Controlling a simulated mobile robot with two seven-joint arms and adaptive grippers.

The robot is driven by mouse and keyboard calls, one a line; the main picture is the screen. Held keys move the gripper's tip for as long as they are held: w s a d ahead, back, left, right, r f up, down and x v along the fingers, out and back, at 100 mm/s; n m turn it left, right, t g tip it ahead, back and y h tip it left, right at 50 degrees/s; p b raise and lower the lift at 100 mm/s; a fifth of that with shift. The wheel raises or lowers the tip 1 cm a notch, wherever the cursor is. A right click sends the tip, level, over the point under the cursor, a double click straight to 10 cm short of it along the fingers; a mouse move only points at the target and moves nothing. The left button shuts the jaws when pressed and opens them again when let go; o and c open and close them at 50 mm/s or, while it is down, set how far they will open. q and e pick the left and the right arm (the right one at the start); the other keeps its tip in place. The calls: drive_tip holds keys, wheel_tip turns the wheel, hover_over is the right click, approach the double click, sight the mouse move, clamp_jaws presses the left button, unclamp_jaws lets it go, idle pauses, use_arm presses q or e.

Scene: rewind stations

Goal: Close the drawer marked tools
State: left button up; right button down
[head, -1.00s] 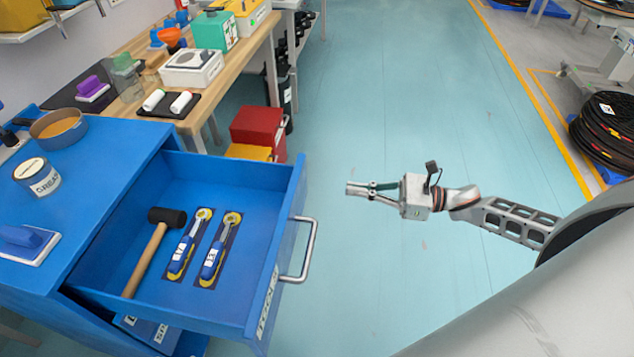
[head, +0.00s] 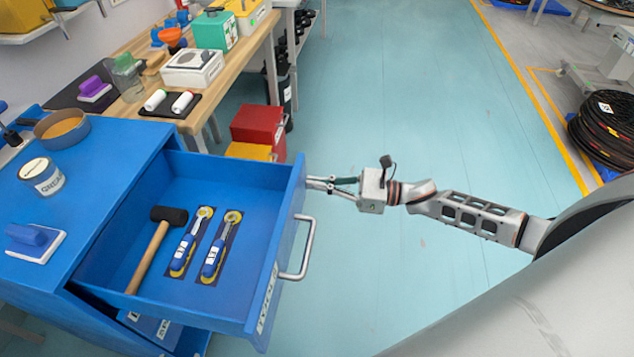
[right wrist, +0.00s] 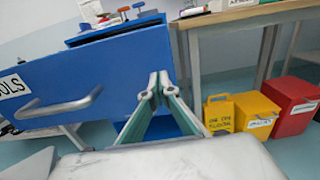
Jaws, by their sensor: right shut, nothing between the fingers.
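The blue drawer (head: 255,313) is pulled out of the blue cabinet (head: 120,150) in the head view. Its front faces right and carries a silver handle (head: 306,250). In the right wrist view the drawer front (right wrist: 110,75) shows a label ending in "OLS" (right wrist: 12,86) and the handle (right wrist: 62,105). A mallet (head: 152,250) and two blue-and-yellow tools (head: 200,243) lie inside. My right gripper (head: 312,184) is shut and empty, at the far end of the drawer front, beyond the handle. Its fingertips (right wrist: 155,84) appear close to the front; contact cannot be told. My left gripper is not in view.
Red (head: 256,126) and yellow (head: 248,152) bins stand on the floor behind the drawer. A wooden bench (head: 133,104) with several items stands at the back left. A tin (head: 42,176) sits on the cabinet top.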

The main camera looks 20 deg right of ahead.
drive_tip(key=b+x, duration=0.2)
drive_tip(key=x, duration=0.5)
drive_tip(key=b+x, duration=0.2)
drive_tip(key=x, duration=0.6)
drive_tip(key=b+x, duration=0.2)
drive_tip(key=x, duration=0.5)
drive_tip(key=shift+w+a+f, duration=0.1)
drive_tip(key=shift+a+f, duration=0.05)
drive_tip(key=shift+f, duration=0.2)
drive_tip(key=b+x, duration=0.2)
drive_tip(key=x, duration=0.7)
drive_tip(key=shift+r, duration=0.15)
drive_tip(key=shift+w+a+b, duration=0.25)
drive_tip(key=shift+w+b, duration=0.05)
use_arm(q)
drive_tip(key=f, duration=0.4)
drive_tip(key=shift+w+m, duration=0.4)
use_arm(e)
drive_tip(key=shift+r, duration=0.25)
